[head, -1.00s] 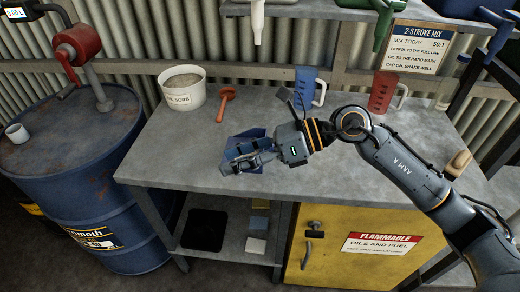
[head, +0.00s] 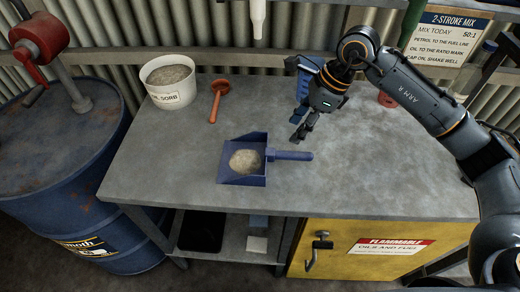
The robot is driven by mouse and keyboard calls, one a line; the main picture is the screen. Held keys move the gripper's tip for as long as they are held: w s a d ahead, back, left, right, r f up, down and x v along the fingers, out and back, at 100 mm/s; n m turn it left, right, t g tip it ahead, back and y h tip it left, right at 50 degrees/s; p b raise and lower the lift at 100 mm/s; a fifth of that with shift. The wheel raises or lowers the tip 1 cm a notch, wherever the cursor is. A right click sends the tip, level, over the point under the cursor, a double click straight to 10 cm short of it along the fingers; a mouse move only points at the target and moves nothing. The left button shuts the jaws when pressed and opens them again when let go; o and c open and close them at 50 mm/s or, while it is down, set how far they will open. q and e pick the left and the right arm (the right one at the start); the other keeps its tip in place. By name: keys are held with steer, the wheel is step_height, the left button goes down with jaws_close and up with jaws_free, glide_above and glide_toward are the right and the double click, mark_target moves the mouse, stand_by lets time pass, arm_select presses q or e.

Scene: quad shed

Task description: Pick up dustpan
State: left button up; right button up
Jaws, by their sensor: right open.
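The dustpan (head: 256,180) is blue and lies flat on the grey workbench, with a heap of pale grit (head: 245,161) in its pan. Its handle (head: 294,156) points right. My right gripper (head: 299,139) hangs above the bench just behind and above the handle, fingers pointing down toward the front. It is open, with nothing seen between the fingers, and looks apart from the handle. My left gripper is out of view.
On the bench (head: 150,178), a white tub (head: 172,88) of granules and an orange scoop (head: 216,99) stand at the back left. A blue drum (head: 62,170) is at the left. A yellow flammables cabinet (head: 335,264) is below. The bench's front right is clear.

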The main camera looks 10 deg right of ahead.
mark_target(278, 152)
steer(key=x, duration=0.3)
steer(key=p+x, duration=0.1)
steer(key=x, duration=0.2)
steer(key=shift+s+a, duration=0.2)
steer(key=shift+w+a+f, duration=0.1)
steer(key=shift+f, duration=0.25)
steer(key=shift+a+f+p, duration=0.25)
steer(key=shift+f+p, duration=0.2)
steer(key=shift+p, duration=0.35)
steer(key=p+x, duration=0.1)
steer(key=x, duration=0.2)
steer(key=shift+a+f+p, duration=0.1)
steer(key=shift+f+p, duration=0.2)
steer(key=shift+w+a+f, duration=0.1)
steer(key=shift+w+f, duration=0.05)
steer(key=shift+f, duration=0.2)
jaws_close()
